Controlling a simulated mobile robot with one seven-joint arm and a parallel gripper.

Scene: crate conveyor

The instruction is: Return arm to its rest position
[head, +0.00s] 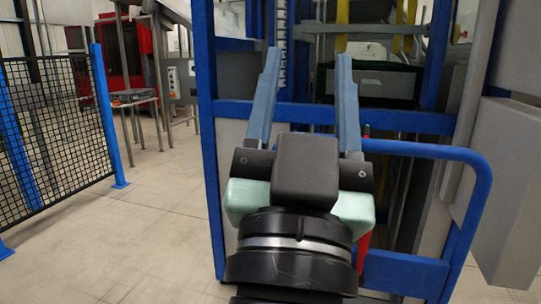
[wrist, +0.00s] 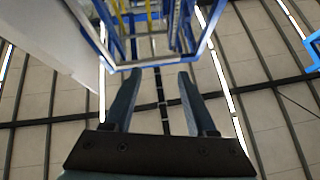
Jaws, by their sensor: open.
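My gripper (head: 307,75) is in the middle of the head view, raised with its two blue-grey fingers pointing up and away. The fingers are spread wide apart with nothing between them. In the wrist view my gripper (wrist: 156,82) also shows open and empty, with the ceiling and the top of a blue frame beyond the fingertips. In the head view the blue-framed conveyor machine (head: 205,130) stands behind the gripper. I cannot tell how far the fingers are from it.
A dark crate (head: 370,85) sits inside the blue frame. A blue rail (head: 440,152) curves out at the right beside a grey panel (head: 510,180). A black mesh fence (head: 55,135) with blue posts stands at the left. The floor (head: 140,225) between fence and machine is clear.

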